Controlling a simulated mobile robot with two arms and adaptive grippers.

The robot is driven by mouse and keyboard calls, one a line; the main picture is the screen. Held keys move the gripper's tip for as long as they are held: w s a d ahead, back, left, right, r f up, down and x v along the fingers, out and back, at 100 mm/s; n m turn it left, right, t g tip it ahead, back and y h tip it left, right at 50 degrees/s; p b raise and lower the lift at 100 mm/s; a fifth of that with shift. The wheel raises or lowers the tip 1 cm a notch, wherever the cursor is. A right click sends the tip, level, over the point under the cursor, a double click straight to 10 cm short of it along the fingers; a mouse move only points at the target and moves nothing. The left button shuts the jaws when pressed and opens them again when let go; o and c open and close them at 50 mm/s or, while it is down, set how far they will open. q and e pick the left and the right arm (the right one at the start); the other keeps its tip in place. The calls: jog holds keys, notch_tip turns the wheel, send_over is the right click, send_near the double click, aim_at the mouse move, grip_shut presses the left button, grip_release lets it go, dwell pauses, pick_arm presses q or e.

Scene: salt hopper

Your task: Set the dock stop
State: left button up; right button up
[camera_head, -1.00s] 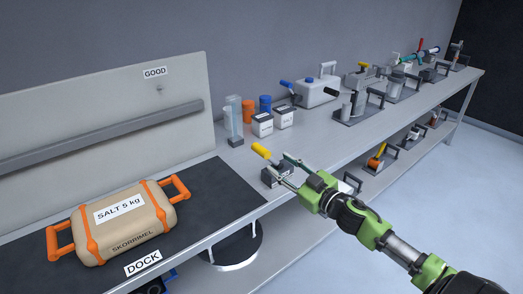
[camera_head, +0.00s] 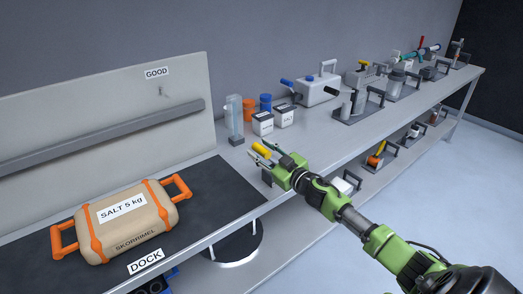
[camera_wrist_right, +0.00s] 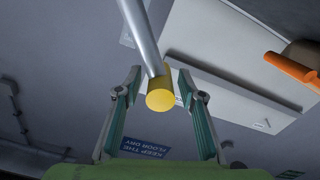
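In the wrist view these fingers (camera_wrist_right: 160,82) are spread, with gaps beside the yellow end. My left gripper is not in view.
An orange-handled salt container (camera_head: 130,222) lies on the black mat (camera_head: 225,190), by the DOCK label (camera_head: 146,261). Several tools line the bench at right.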

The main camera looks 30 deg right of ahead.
grip_shut()
